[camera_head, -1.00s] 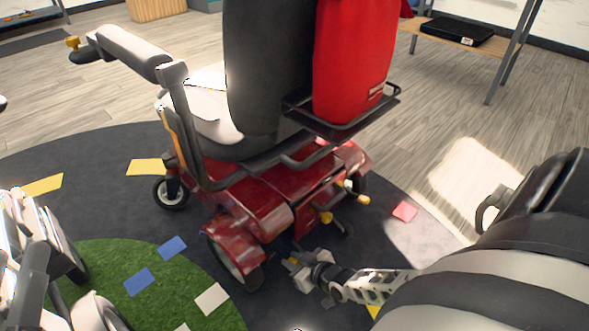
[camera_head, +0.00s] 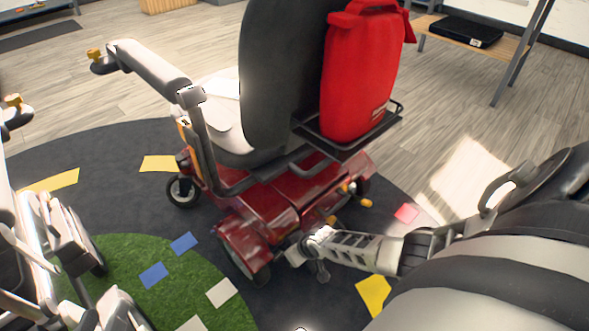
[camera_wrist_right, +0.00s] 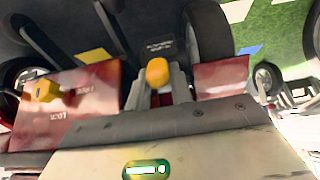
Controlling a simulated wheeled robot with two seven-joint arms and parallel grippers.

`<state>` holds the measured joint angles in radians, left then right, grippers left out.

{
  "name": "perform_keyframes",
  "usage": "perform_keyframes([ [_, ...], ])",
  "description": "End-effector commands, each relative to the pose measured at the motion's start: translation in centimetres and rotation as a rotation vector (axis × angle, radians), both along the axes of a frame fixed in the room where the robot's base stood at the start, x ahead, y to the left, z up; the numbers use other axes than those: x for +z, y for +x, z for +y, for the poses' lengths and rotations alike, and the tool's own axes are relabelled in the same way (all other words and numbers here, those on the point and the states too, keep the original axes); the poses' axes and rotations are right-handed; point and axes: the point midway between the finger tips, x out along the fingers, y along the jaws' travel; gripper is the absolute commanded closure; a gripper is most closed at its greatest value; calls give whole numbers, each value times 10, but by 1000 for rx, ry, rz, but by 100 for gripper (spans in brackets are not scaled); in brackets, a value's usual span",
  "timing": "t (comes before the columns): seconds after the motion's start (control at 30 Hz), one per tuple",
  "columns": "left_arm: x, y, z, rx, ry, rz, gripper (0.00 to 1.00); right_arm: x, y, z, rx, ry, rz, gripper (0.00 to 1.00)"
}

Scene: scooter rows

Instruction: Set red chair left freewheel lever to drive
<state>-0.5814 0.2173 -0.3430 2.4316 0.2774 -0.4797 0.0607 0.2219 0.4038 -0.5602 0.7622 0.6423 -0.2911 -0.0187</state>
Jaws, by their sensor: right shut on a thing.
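The red chair (camera_head: 272,205) stands in the middle of the head view with its back towards me. My right gripper (camera_head: 297,254) is low at its rear, beside the near rear wheel (camera_head: 240,262). In the right wrist view, my right gripper (camera_wrist_right: 158,98) is shut on a yellow-orange lever (camera_wrist_right: 157,72), with a small dark label just beyond it. A second yellow lever (camera_wrist_right: 45,90) sits on a red panel marked FREE and LOCK. The held lever's setting cannot be read. My left gripper is hard to pick out among pale parts at the left edge.
A pale chair-like frame (camera_head: 65,235) stands close on the left. A red bag (camera_head: 360,75) hangs on the chair's back above a dark rear rack (camera_head: 350,145).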

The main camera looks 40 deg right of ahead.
Motion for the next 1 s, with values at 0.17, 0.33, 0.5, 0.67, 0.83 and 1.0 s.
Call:
perform_keyframes([
  [0.17, 0, 0, 0, 0, 2, 1, 64, -1, -1, 0, 0, 0, 4, 100],
  [0.33, -1, 0, 0, 0, 2, 1, 64, -1, -1, 0, 0, 0, 3, 67],
  [0.5, -1, 0, 0, 0, 2, 1, 64, -1, -1, 0, 0, 0, 2, 56],
  [0.67, 0, 0, 0, 0, 2, 1, 64, 1, -1, 0, 0, 0, 1, 56],
  [0.83, 8, 0, 3, 4, 50, -1, 64, 15, -8, -1, 1, -1, 2, 56],
  [1.0, -7, -4, 11, 5, 175, 81, 64, 46, -25, -2, 1, 1, 2, 56],
])
